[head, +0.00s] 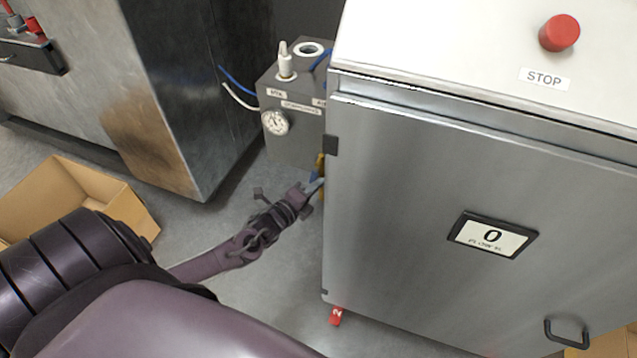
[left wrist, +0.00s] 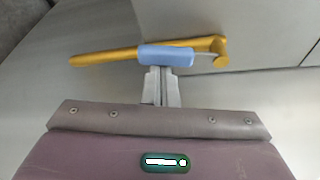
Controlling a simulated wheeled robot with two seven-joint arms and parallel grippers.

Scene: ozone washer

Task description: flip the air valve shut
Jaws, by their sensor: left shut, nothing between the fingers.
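The air valve has a blue lever handle (left wrist: 166,57) and a yellow pipe (left wrist: 100,57). In the left wrist view the blue handle lies roughly level, along the line of the pipe. My left gripper (left wrist: 162,72) is shut and empty, with its fingertips at the lower edge of the handle; I cannot tell whether they touch. In the head view my left gripper (head: 318,186) is beside the washer cabinet's left side, and only slivers of the blue handle (head: 315,178) and yellow pipe (head: 320,162) show. My right gripper is not in view.
The steel washer cabinet (head: 420,210) with a red stop button (head: 559,33) fills the right. A grey box with a gauge (head: 275,122) stands behind the valve. An open cardboard box (head: 125,205) is on the floor at left. Bare floor lies between.

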